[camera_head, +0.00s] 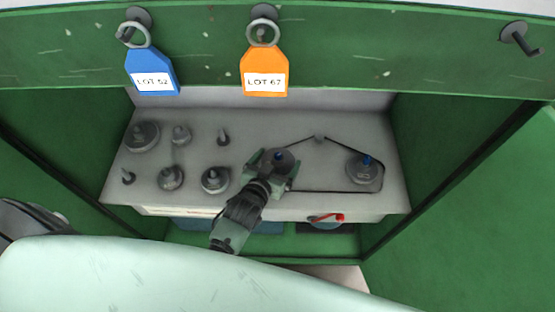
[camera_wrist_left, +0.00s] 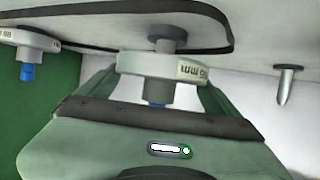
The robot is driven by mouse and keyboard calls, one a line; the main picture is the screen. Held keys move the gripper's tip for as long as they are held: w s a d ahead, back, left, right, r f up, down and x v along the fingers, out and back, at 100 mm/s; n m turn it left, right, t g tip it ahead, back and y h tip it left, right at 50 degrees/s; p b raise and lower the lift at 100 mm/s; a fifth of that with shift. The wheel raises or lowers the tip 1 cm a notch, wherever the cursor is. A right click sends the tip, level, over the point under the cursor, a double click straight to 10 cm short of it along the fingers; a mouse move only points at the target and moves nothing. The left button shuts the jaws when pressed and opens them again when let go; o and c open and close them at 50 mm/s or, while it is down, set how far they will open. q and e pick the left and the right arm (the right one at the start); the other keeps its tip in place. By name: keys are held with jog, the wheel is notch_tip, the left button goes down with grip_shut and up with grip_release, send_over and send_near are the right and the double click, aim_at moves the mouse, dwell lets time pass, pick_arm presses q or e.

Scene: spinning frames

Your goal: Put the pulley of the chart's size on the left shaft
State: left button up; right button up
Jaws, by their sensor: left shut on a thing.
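My left gripper (camera_head: 280,160) is shut on a grey pulley, which shows in the left wrist view (camera_wrist_left: 140,64) with a partly readable upside-down "mm" label. The pulley is around or in line with the left shaft (camera_wrist_left: 167,40); I cannot tell whether it is fully seated. A blue tip (camera_wrist_left: 155,105) shows below its hub, between the fingers. The right pulley (camera_head: 364,172) sits on the right shaft with a blue tip. A black belt (camera_head: 320,191) runs between the two shafts. The right gripper is not in view. No chart is clearly legible.
Pegs on the grey panel (camera_head: 200,152) carry several pulleys, including a large one (camera_head: 142,136). Blue (camera_head: 150,65) and orange (camera_head: 264,60) lot tags hang above. A red-handled lever (camera_head: 327,218) is below the panel. Green walls flank it.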

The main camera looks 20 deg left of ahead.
pick_arm(q)
jog(key=shift+f+b, duration=0.4)
jog(key=shift+f, duration=0.2)
jog(key=shift+f, duration=0.15)
jog(key=o, duration=1.6)
jog(key=shift+f, duration=0.1)
jog(key=shift+r+p, duration=5.05)
jog(key=shift+p, duration=0.1)
